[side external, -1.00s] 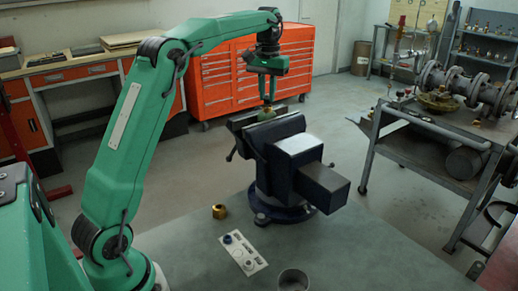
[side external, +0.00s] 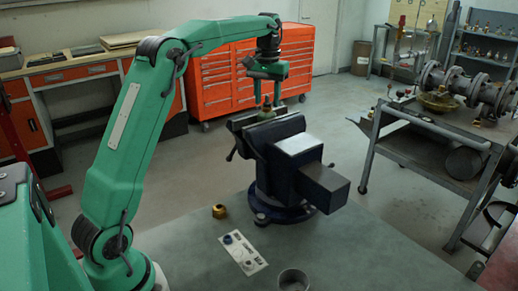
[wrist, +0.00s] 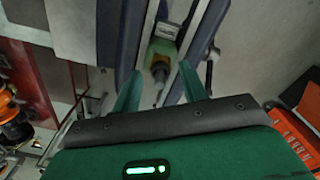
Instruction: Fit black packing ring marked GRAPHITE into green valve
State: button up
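The green valve (side external: 266,114) is clamped in the vise jaws. In the wrist view the valve (wrist: 163,45) shows as a green-yellow body with a small label and a thin stem. A small dark ring-like part (wrist: 160,70) sits at the stem. I cannot read a mark on it or tell whether it is the graphite packing ring. My gripper (side external: 267,100) is above the valve, pointing down, fingers apart. In the wrist view my gripper (wrist: 158,88) has its two green fingers either side of the stem, with nothing visibly pinched between them.
The dark blue vise (side external: 283,165) stands on the grey bench. A brass nut (side external: 219,211), a white card (side external: 243,254) with a dark blue ring (side external: 227,239) and a pale ring (side external: 249,265), and a round metal cup (side external: 293,280) lie nearer.

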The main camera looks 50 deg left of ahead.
jog(key=shift+r, duration=0.2)
jog(key=shift+r, duration=3.7)
jog(key=shift+d+r, duration=0.1)
